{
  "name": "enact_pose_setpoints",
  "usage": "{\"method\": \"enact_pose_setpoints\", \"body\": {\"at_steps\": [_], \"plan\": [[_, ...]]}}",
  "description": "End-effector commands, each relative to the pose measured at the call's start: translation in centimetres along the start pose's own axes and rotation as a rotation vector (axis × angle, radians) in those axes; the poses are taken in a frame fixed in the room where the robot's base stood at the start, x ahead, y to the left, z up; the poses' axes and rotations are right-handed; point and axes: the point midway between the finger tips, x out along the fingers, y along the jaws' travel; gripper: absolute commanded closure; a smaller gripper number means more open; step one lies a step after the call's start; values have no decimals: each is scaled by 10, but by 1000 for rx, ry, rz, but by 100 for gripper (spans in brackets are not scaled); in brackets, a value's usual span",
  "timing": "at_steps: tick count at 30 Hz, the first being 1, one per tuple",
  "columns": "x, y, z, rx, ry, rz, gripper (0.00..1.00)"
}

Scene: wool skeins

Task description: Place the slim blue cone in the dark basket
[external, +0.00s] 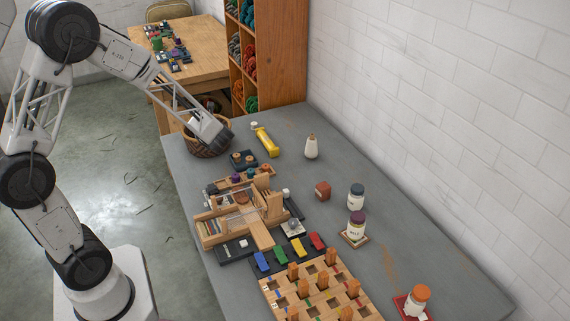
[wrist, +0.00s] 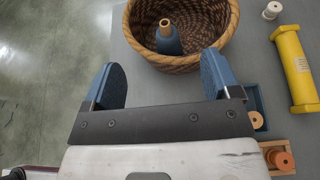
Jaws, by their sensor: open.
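The dark brown wicker basket (external: 204,152) stands at the far left corner of the grey table, partly hidden by my arm. In the wrist view the basket (wrist: 178,62) is just ahead of my fingers. A slim blue cone (wrist: 168,44) with a tan wooden tip is inside the basket, near its front wall and leaning or standing; its base is hidden. My gripper (wrist: 162,62) is open and empty, its two blue-grey fingers apart with the cone beyond the gap. In the external view my gripper (external: 221,138) is over the basket's near side, and the cone cannot be made out.
A yellow cylinder (external: 266,142) lies right of the basket, with a small white spool (wrist: 272,10) beside it. A white cone-shaped bottle (external: 311,147) stands farther right. A wooden loom (external: 238,218), jars and a pegged board (external: 318,285) fill the nearer table.

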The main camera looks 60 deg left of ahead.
Motion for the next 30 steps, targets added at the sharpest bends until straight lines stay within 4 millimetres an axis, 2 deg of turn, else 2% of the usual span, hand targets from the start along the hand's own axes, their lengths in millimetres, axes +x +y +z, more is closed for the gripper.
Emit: {"method": "enact_pose_setpoints", "body": {"at_steps": [23, 26, 30], "plan": [[0, 0, 0, 0, 0, 0, 17], [-3, 1, 1, -11, 4, 2, 17], [-17, 6, 6, -67, 24, 15, 17]]}}
